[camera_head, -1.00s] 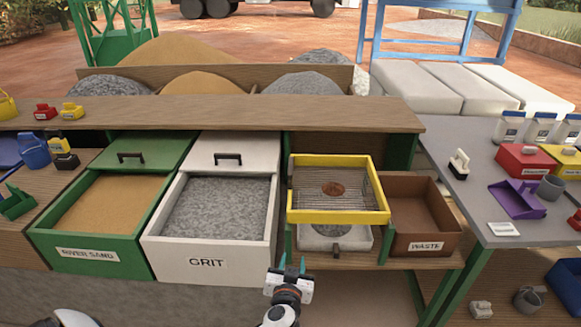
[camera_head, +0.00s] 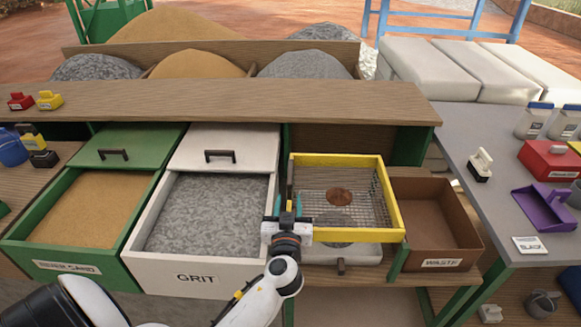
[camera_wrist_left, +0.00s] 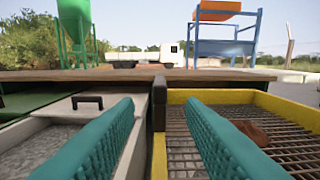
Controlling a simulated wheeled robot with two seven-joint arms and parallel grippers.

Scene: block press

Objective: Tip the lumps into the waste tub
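The yellow-framed sieve (camera_head: 346,161) sits over a pale box with a round dark opening. A brown lump (camera_head: 340,197) lies on its wire mesh; it also shows in the left wrist view (camera_wrist_left: 250,132). The brown waste tub (camera_head: 421,188), labelled WASTE, stands just right of the sieve and looks empty. My left gripper (camera_head: 288,205) is at the sieve's left front side. In the left wrist view its teal fingers (camera_wrist_left: 160,140) are apart, with the sieve's left wall between them; nothing is gripped. My right gripper is out of view.
The open grit drawer (camera_head: 207,216) lies left of the sieve, the river sand drawer (camera_head: 95,208) further left. A wooden shelf (camera_head: 215,101) runs behind. The grey table (camera_head: 490,205) at right holds a purple scoop (camera_head: 545,207) and a red box (camera_head: 549,160).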

